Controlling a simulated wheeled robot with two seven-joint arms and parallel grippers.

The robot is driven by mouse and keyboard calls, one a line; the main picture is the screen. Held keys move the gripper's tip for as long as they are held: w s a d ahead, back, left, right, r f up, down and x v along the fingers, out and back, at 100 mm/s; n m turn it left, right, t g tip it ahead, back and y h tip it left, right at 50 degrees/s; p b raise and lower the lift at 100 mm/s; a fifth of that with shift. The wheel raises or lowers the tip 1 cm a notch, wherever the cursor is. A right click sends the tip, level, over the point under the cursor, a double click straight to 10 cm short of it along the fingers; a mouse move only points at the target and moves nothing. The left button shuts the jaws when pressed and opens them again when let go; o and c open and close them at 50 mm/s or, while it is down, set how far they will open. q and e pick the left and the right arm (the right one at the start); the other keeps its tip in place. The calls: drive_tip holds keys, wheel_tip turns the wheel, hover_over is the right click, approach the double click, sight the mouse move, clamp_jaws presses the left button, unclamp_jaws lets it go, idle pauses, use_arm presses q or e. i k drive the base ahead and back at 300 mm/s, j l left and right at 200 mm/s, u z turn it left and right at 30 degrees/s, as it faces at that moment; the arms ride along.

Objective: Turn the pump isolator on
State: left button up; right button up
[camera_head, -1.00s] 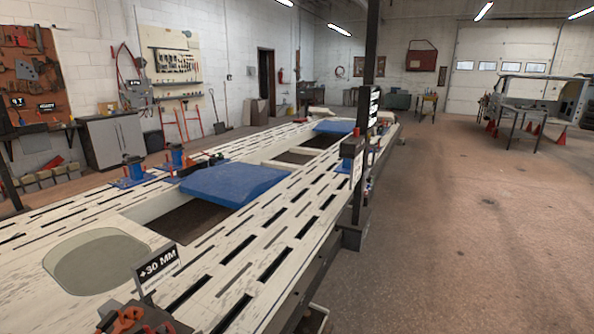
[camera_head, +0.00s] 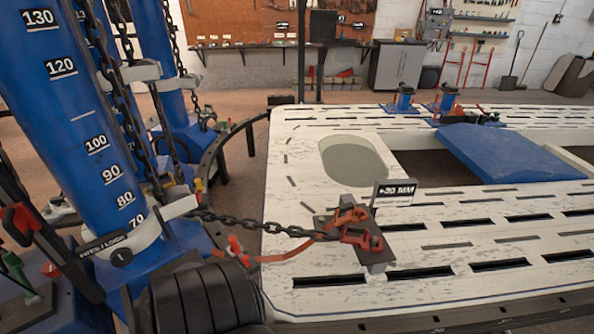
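I cannot make out a part marked as the pump isolator. At the left edge a red and black lever-like part (camera_head: 18,222) stands beside the blue tower. Below it is a green handle-like part (camera_head: 14,266), partly cut off by the frame edge. A small dark label plate (camera_head: 101,245) with a round black knob sits on the tower's base; its lettering is hard to read. Neither of my grippers shows in the head view.
A blue tower (camera_head: 60,110) with a number scale fills the left. A chain (camera_head: 255,226) runs from it to a red clamp (camera_head: 352,228) on the white slotted bench (camera_head: 300,185). A black ribbed round object (camera_head: 203,300) stands at the bottom. Open floor (camera_head: 240,160) shows behind.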

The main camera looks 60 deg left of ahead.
sight(48, 269)
drive_tip(key=u, duration=3.55)
drive_tip(key=i+j+z, duration=0.25)
drive_tip(key=j+z, duration=0.2)
drive_tip(key=j, duration=0.3)
drive_tip(key=j+z, duration=0.25)
drive_tip(key=j, duration=0.15)
